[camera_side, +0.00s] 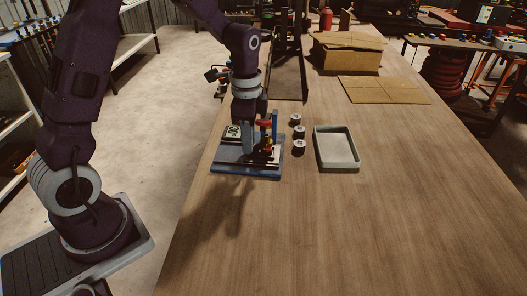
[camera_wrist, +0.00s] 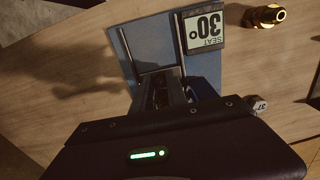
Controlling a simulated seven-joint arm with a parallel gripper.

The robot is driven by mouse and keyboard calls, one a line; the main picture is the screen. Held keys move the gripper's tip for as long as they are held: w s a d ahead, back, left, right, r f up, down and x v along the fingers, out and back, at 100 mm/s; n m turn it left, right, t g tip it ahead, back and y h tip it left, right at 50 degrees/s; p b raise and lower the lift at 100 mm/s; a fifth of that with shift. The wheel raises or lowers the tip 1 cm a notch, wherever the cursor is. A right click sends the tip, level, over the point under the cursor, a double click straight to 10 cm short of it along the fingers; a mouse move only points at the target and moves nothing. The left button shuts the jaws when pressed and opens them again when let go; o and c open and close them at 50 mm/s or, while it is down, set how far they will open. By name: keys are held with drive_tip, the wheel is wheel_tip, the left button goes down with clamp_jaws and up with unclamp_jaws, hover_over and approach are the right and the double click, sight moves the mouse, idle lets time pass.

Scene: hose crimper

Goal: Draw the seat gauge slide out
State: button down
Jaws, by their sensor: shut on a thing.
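The seat gauge stands on a blue base plate (camera_side: 245,172) on the wooden table. My gripper (camera_wrist: 165,95) reaches down over the rails, pointing toward the label plate. The fingers are shut on a part of the seat gauge slide, but the gripped part is mostly hidden by the fingers and the gripper body.
Several small dark-and-white cylinders (camera_side: 298,133) stand just right of the base. A grey tray (camera_side: 336,163) lies beyond them. The front of the table is clear.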

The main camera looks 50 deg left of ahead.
drive_tip(key=shift+s+a, duration=2.5)
drive_tip(key=shift+a, duration=0.3)
idle(0.4)
drive_tip(key=c, duration=0.6)
unclamp_jaws()
wheel_tip(320, 180, up, 9)
idle(0.7)
